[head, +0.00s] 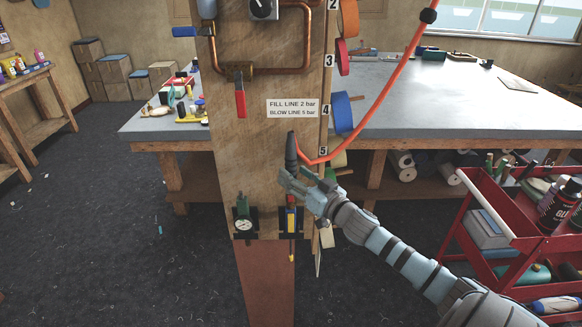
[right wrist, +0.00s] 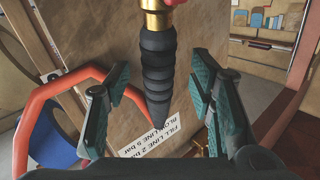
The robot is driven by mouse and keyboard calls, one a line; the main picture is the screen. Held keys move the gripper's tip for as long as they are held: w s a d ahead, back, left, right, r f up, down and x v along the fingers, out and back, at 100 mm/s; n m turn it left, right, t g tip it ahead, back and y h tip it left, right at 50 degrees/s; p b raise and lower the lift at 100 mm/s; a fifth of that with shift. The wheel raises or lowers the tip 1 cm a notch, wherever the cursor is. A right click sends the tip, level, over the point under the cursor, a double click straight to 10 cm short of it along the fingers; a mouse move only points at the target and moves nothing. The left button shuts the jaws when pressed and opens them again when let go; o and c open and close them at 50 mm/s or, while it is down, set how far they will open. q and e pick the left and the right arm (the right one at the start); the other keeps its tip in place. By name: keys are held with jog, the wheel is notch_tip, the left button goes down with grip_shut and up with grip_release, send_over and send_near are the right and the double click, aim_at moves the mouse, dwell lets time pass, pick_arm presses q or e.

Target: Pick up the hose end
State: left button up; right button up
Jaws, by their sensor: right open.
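The hose end is a black ribbed, tapering piece (head: 290,150) that stands tip up against the wooden post's board in the head view. In the right wrist view the hose end (right wrist: 158,72) shows its ribs and a brass collar at the top of the picture. The orange-red hose (head: 375,115) hangs down and curves in close beside it. My right gripper (head: 307,180) is just below the visible black part. In the right wrist view my right gripper (right wrist: 160,95) is open, with a finger on each side of the hose end and gaps between. My left gripper is not in view.
A grey-topped workbench (head: 440,100) stands behind. A red cart (head: 485,215) is right.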

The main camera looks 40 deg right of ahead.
jog(key=shift+w+d+f+b, duration=0.1)
jog(key=shift+w+f+b, duration=0.1)
jog(key=shift+w+b, duration=0.4)
jog(key=shift+w+d+f+b, duration=0.1)
jog(key=shift+w+f+b, duration=0.2)
jog(key=shift+b, duration=0.35)
jog(key=shift+w+a+r, duration=0.1)
jog(key=shift+w+r, duration=0.05)
jog(key=shift+w, duration=0.3)
jog(key=shift+r, duration=0.1)
jog(key=shift+s, duration=0.1)
jog(key=shift+r, duration=0.1)
grip_shut()
jog(key=shift+r, duration=0.1)
